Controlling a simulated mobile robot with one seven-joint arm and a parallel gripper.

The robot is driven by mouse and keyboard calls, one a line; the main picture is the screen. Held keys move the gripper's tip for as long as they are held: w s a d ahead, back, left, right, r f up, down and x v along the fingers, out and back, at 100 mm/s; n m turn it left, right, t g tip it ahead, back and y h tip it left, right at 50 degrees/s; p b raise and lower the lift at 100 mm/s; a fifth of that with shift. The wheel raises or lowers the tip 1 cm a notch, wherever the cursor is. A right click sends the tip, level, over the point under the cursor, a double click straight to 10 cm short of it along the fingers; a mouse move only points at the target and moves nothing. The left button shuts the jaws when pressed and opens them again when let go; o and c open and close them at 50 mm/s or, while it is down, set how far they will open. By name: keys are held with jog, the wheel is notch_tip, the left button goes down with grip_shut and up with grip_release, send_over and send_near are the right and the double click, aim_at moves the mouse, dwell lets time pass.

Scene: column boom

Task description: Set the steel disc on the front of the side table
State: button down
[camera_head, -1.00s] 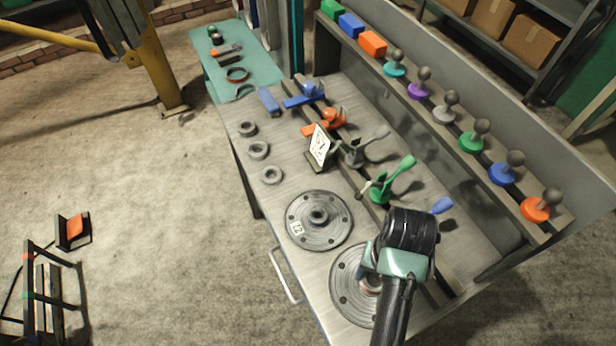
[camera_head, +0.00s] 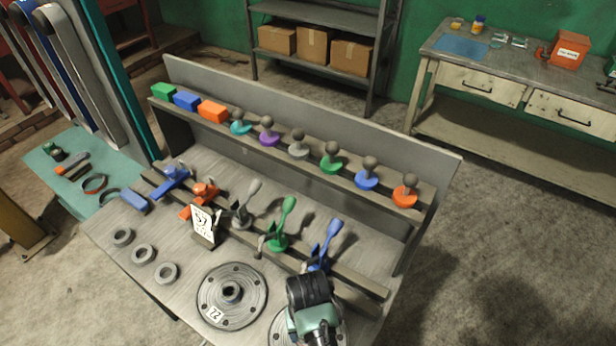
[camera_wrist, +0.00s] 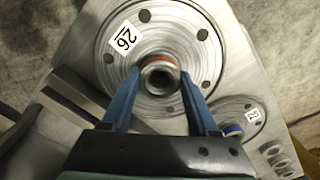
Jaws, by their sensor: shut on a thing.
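A round steel disc (camera_wrist: 185,28) with a "26" tag and an orange ring at its hub fills the wrist view. My gripper (camera_wrist: 160,74) has its blue fingers on either side of the hub, shut on it. In the head view this disc (camera_head: 279,328) is mostly hidden under my wrist and looks to lie on the workbench (camera_head: 190,290); any gap beneath is unclear. A second steel disc (camera_head: 232,294), with a blue hub ring in the wrist view (camera_wrist: 232,129), lies beside it. A drawer table (camera_head: 450,58) stands back right; a low teal table (camera_head: 105,150) stands left. Which is the side table is unclear.
Clamps with upright handles (camera_head: 280,235) line a rail behind the discs. A shelf with coloured knobs (camera_head: 332,158) and a back panel (camera_head: 300,130) rise beyond. Small rings (camera_head: 144,254) lie left. The drawer table's top holds a blue mat (camera_head: 461,47) and an orange box (camera_head: 570,50).

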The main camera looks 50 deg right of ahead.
jog(key=shift+w+f, duration=0.1)
jog(key=shift+f, duration=1.2)
jog(key=shift+f, duration=0.15)
jog(key=shift+c, duration=0.7)
grip_release()
